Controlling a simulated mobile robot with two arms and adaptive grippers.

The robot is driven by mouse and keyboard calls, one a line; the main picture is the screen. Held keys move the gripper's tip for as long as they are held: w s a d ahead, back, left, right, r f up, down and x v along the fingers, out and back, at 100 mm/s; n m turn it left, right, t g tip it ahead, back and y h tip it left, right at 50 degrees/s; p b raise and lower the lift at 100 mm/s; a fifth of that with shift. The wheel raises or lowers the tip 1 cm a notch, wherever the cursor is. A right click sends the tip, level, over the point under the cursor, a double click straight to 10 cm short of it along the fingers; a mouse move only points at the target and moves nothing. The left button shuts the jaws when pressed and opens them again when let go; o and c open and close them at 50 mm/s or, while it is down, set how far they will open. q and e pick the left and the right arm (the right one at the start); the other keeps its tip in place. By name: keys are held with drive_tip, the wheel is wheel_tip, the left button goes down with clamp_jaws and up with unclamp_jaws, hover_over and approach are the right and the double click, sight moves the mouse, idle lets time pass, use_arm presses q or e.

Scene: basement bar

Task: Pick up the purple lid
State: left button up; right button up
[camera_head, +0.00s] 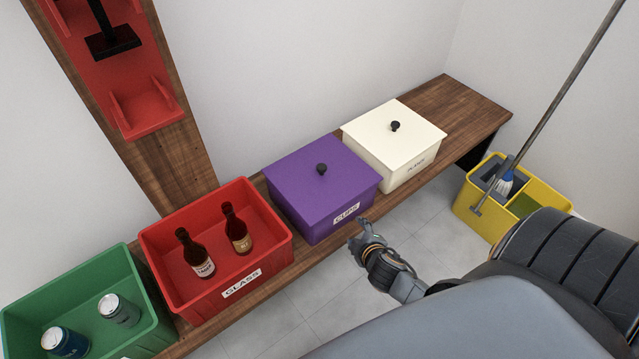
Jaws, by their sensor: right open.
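The purple lid (300,175) lies flat on the purple box (318,227), which is labelled "CUPS" and stands on the wooden bench. The lid has a small round black knob (321,169) at its middle. My right gripper (358,235) is open and empty. In the head view it shows just to the right of the purple box's front corner, apart from the knob. My left gripper is out of view.
A white lidded box (385,140) stands right of the purple one. A red open bin (262,262) with two bottles and a green open bin (135,265) with cans stand to the left. A yellow mop bucket (545,195) is on the floor. The bench's right end (465,105) is clear.

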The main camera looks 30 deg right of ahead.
sight(324, 168)
drive_tip(key=w+d+r+n+t+y+b, duration=0.1)
drive_tip(key=w+r+n+t+y+b, duration=0.25)
drive_tip(key=r+n, duration=0.5)
drive_tip(key=w+r+n+t+y, duration=0.2)
drive_tip(key=w+r+n+t, duration=0.2)
drive_tip(key=w+r+n, duration=0.35)
drive_tip(key=w+d+f+n+g+b, duration=0.1)
drive_tip(key=f+n+g, duration=0.1)
drive_tip(key=n, duration=0.3)
drive_tip(key=w+d+f+n+g+y+b, duration=0.1)
drive_tip(key=w+f+n+g, duration=0.1)
drive_tip(key=n, duration=0.3)
drive_tip(key=w+f+n+g+b, duration=0.1)
drive_tip(key=n+g+b, duration=0.1)
drive_tip(key=n, duration=0.2)
drive_tip(key=shift+w+d+f+n+g, duration=0.2)
drive_tip(key=shift+d+f+n+g, duration=0.05)
drive_tip(key=shift+d+f+n, duration=0.15)
drive_tip(key=x, duration=0.3)
drive_tip(key=a+b+x, duration=0.1)
drive_tip(key=x, duration=0.2)
drive_tip(key=shift+s, duration=0.1)
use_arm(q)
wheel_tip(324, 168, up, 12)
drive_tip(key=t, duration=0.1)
use_arm(e)
clamp_jaws()
